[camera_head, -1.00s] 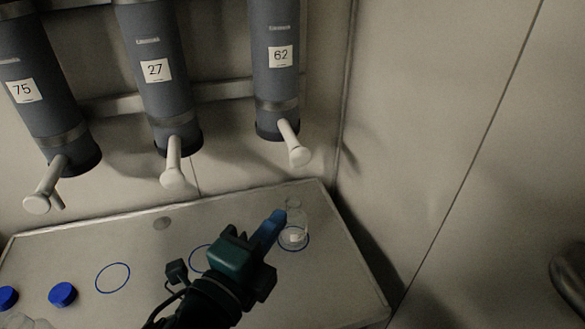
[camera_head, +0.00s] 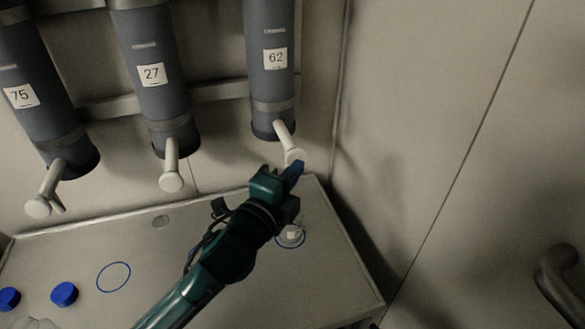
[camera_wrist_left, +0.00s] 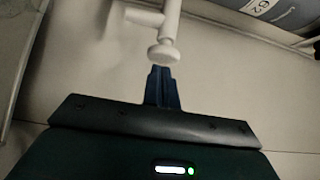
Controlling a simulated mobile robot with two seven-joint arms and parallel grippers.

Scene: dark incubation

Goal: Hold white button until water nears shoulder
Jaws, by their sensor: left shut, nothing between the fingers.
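The white button (camera_head: 294,156) is the round end of the spout under the grey cylinder labelled 62 (camera_head: 270,75). It also shows in the left wrist view (camera_wrist_left: 163,54). My left gripper (camera_head: 294,170) is shut and empty. Its blue fingertips are just below and in front of the button, and in the left wrist view the fingertips (camera_wrist_left: 161,72) point at it; I cannot tell whether they touch. A clear container (camera_head: 290,236) stands on a blue ring below the spout, partly hidden by my gripper. Its water level cannot be made out. My right gripper is not in view.
Cylinders labelled 27 (camera_head: 155,80) and 75 (camera_head: 35,95) hang to the left with similar white knobs. Blue caps (camera_head: 64,293) and an empty blue ring (camera_head: 113,277) are on the counter (camera_head: 170,255). A dark handle (camera_head: 556,275) is at the right.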

